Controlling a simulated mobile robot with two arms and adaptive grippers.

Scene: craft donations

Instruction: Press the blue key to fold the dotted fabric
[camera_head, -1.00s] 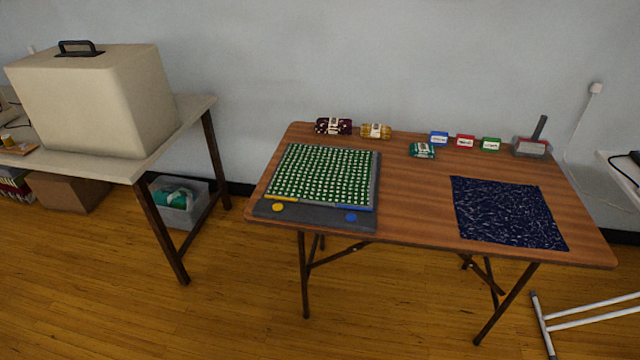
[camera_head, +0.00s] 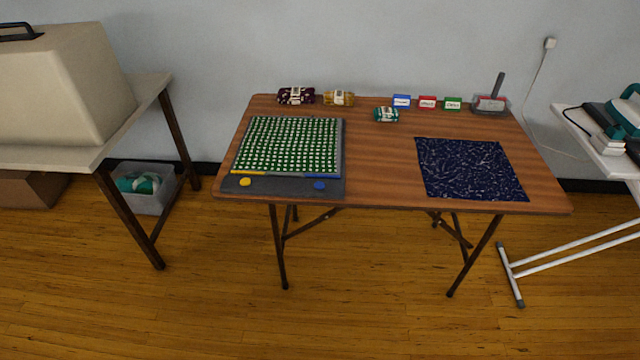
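The dotted fabric (camera_head: 288,144), green with white dots, lies flat on a dark grey folding board (camera_head: 283,188) at the left of the wooden table. The blue key (camera_head: 319,185) is a round button at the right of the board's front strip. A yellow key (camera_head: 245,182) is at the left of the same strip. A blue bar and a yellow bar run along the fabric's front edge. Neither of my grippers is in view.
A dark blue patterned cloth (camera_head: 470,168) lies flat on the table's (camera_head: 385,165) right side. Folded bundles (camera_head: 338,98), small labelled cards (camera_head: 427,102) and a handled tool (camera_head: 490,102) line the back. A side table (camera_head: 75,157) stands left, a white-legged stand (camera_head: 570,252) right.

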